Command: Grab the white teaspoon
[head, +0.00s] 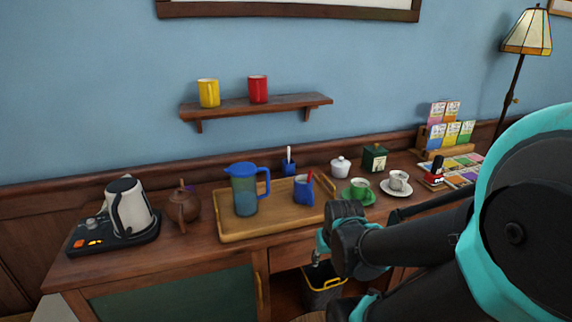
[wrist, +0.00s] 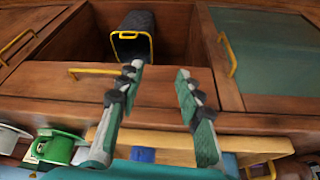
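The white teaspoon (head: 289,154) stands upright in a small blue holder (head: 289,168) behind the tray, near the wall. Only its upper part shows; the holder hides the rest. It cannot be made out in the wrist view. My gripper (wrist: 158,78) is open, with nothing between its two fingers. It is at the front of the cabinet, in front of the tray and apart from the teaspoon. In the head view my arm mostly hides it.
A wooden tray (head: 275,229) holds a blue pitcher (head: 245,190) and a blue mug (head: 303,190) with a red utensil. A green cup (head: 359,190), white cup (head: 398,181), sugar bowl (head: 340,168) and dark green box (head: 375,157) stand right. A bin (wrist: 134,38) is below.

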